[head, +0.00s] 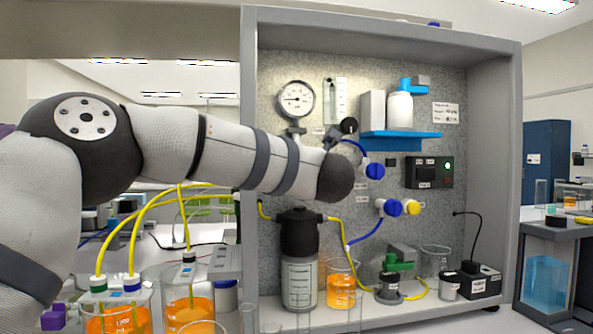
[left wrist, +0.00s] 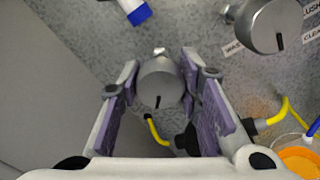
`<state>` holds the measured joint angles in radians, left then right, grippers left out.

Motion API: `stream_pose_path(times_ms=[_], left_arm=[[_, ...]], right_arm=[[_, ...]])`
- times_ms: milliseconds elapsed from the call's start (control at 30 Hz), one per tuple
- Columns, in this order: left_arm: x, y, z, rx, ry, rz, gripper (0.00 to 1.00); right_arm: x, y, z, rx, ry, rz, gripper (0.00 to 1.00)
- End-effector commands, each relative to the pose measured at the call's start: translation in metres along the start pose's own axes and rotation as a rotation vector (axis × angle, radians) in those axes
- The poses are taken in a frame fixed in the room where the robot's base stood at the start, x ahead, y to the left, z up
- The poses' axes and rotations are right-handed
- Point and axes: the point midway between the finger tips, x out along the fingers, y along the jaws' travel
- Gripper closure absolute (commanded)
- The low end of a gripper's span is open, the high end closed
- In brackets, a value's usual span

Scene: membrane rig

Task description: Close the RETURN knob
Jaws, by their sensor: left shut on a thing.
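In the left wrist view a round grey knob (left wrist: 160,80) sticks out from the speckled panel, with a dark pointer mark at its lower edge. My left gripper (left wrist: 160,85) has its purple-padded fingers on either side of it and is shut on it. No label for this knob shows, so I cannot read whether it is RETURN. A second grey knob (left wrist: 276,27) with a dark pointer mark sits at upper right among labels. In the head view my left arm reaches across to the panel and hides its gripper and the held knob. My right gripper is out of view.
The panel (head: 300,65) carries a gauge (head: 296,98), a blue shelf (head: 400,141) and blue fittings (head: 375,171). Below stand a black-topped bottle (head: 299,275), a beaker of orange liquid (head: 341,291) and a black box (head: 480,284). Yellow and blue tubes run among them.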

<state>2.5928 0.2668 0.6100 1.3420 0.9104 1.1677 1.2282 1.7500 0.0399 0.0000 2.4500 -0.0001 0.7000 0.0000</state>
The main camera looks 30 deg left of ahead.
Motion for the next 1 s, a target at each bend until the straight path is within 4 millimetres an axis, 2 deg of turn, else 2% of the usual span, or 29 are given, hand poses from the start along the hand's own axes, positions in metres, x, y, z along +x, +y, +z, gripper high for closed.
stream_pose_path(times_ms=[1000], left_arm=[[-0.0003,-0.0009,-0.0001,0.962,-0.001,0.001,0.96]], right_arm=[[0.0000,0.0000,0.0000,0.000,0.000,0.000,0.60]])
